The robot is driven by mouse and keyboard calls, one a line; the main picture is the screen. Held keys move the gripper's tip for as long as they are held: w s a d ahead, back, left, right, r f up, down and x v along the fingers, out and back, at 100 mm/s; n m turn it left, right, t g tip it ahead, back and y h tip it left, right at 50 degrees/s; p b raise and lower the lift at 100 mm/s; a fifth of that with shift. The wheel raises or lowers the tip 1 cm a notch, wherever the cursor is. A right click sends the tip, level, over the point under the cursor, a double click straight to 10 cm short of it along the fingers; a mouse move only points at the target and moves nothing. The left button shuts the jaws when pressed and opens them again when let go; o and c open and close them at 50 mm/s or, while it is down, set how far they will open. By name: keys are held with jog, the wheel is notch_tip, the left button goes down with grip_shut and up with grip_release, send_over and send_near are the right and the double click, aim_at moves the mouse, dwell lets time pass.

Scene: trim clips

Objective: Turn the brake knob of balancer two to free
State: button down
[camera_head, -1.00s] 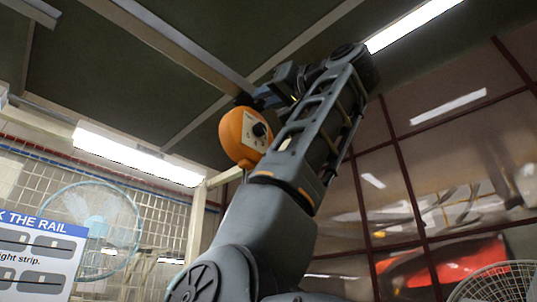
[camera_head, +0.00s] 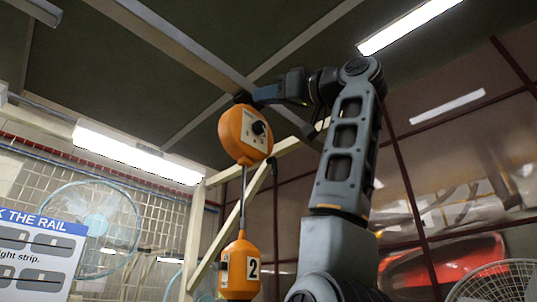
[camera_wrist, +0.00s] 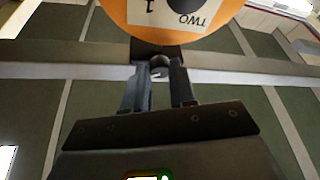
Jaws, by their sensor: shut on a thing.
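Balancer two (camera_head: 233,140) is an orange rounded housing hanging under the ceiling beam, with a black round dial (camera_head: 258,128) on its pale face plate. In the wrist view the housing (camera_wrist: 135,20) fills the top edge, its label reading "TWO" upside down beside the dial (camera_wrist: 185,4). My gripper (camera_wrist: 159,72) reaches the dark block (camera_wrist: 152,50) at the housing's top. Its fingers stand close on both sides of a small grey rounded knob-like piece (camera_wrist: 160,65) there. In the head view my gripper (camera_head: 254,97) meets the housing's top from the right. Any lock or free marking is unreadable.
An orange weight marked "2" (camera_head: 239,268) hangs below on a thin rod. Ceiling beams (camera_head: 170,38) run just above my gripper. A blue-and-white sign (camera_head: 38,250) and a fan (camera_head: 90,235) are at left; a pale diagonal post (camera_head: 225,245) stands behind.

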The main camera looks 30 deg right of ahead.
jog(key=shift+d+r+n+g+y+p, duration=0.2)
jog(key=shift+n+g+p, duration=0.7)
jog(key=shift+n, duration=1.45)
jog(key=shift+r+n+g+y+p, duration=0.2)
jog(key=shift+n+g+p, duration=0.65)
jog(key=shift+n, duration=1.55)
jog(key=shift+d+r+n+g+y+p, duration=0.1)
jog(key=shift+n+g+y+p, duration=0.2)
jog(key=shift+n+g+p, duration=1.35)
jog(key=shift+w+f+n+t+b, duration=0.1)
jog(key=shift+n+t+b, duration=0.6)
jog(key=shift+n+b, duration=0.15)
jog(key=c, duration=0.9)
grip_release()
